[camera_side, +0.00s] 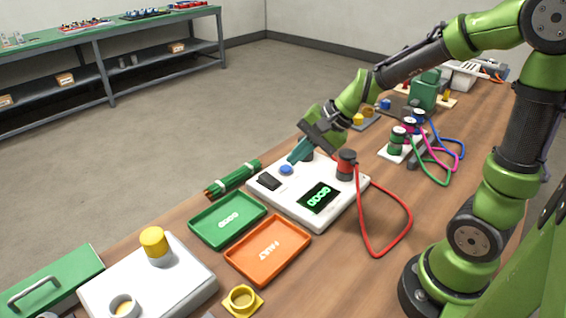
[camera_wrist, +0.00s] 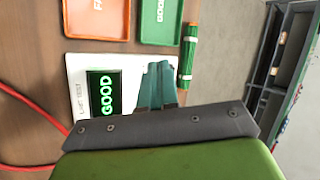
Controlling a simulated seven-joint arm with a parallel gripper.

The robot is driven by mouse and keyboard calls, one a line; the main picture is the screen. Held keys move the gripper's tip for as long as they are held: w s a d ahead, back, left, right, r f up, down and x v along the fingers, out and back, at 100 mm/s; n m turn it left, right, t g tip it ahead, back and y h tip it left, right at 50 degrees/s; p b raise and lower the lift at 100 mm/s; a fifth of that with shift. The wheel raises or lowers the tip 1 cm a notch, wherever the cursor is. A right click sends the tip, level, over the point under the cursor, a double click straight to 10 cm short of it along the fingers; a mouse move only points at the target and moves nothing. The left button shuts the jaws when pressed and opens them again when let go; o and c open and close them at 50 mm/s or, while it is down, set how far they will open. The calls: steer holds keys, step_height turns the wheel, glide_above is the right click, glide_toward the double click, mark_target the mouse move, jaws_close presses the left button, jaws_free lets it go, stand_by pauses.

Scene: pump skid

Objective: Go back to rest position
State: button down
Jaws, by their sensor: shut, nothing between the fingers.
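My gripper (camera_side: 299,152) is shut and empty, with its teal fingers pointing down over the white test box. In the wrist view the fingers of my gripper (camera_wrist: 157,72) sit together in front of the box, beside its display. The white test box (camera_side: 338,214) stands on the wooden bench. It has a blue button (camera_side: 286,169) close to my fingertips, a black switch (camera_side: 269,181) and a lit display (camera_side: 316,197) that reads GOOD in green in the wrist view (camera_wrist: 105,93). I cannot tell whether the fingertips touch the button.
A red plug (camera_side: 346,165) with a red cable stands on the box. A green tray (camera_side: 228,219), an orange tray (camera_side: 268,250) and a green bundle (camera_side: 233,178) lie nearby. Coloured plugs with cables (camera_side: 398,140) stand farther back. The bench's right middle (camera_side: 400,190) is mostly clear.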

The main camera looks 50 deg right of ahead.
steer(key=s+a+r+n+h, duration=0.1)
steer(key=s+r+n, duration=0.3)
steer(key=s, duration=0.2)
steer(key=s+a+r+n+t+h, duration=0.1)
steer(key=s+r+n, duration=0.3)
steer(key=s, duration=0.3)
steer(key=shift+s+a+n+h, duration=0.15)
steer(key=shift+n+h, duration=0.15)
steer(key=shift+n, duration=0.5)
